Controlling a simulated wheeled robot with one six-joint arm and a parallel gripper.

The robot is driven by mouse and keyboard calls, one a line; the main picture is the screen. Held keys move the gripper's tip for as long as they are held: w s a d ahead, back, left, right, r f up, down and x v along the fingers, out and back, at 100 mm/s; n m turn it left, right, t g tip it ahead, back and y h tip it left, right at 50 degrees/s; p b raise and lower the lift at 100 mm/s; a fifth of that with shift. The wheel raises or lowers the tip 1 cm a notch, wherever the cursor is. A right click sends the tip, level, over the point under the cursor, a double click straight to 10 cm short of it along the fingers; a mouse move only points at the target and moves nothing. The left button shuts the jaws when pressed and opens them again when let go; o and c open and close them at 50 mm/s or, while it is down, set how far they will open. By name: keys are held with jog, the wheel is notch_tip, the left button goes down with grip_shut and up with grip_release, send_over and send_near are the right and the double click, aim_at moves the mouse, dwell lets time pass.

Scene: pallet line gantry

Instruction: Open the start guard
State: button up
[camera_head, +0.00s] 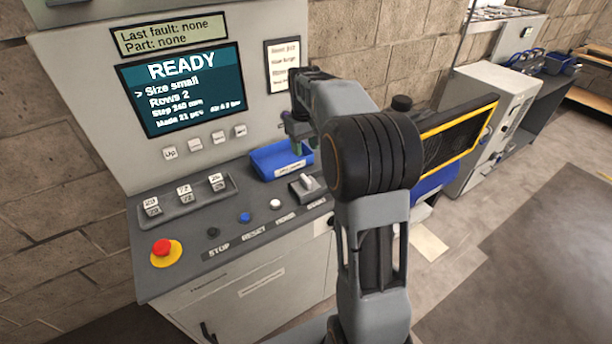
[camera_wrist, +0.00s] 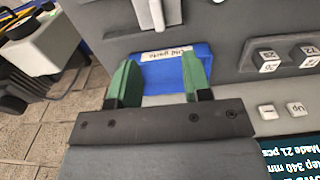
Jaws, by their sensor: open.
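The start guard (camera_head: 307,187) is a small grey housing with a pale raised bar, above the START label at the right end of the console's button row. In the wrist view the pale bar (camera_wrist: 157,14) is at the top edge and partly cut off. I cannot tell how far the guard is lifted. My gripper (camera_wrist: 160,62) has two green fingers, spread apart with nothing between them. It hangs above the blue tray (camera_head: 270,168), behind the guard and apart from it. In the head view my arm partly hides the gripper (camera_head: 299,145).
Black, blue (camera_head: 245,217) and white (camera_head: 275,204) buttons run left of the guard. A red emergency stop (camera_head: 163,248) is at the left front. A switch tray (camera_head: 170,212) and the READY screen (camera_head: 182,90) stand behind. A yellow-edged panel (camera_head: 462,128) is at right.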

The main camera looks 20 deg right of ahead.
aim_at(306, 178)
jog(key=f, duration=0.4)
jog(key=f+p, duration=0.1)
jog(key=f, duration=0.8)
jog(key=shift+w+d+f+p, duration=0.2)
jog(key=shift+w+f+p, duration=0.05)
jog(key=shift+f+p, duration=0.15)
grip_shut()
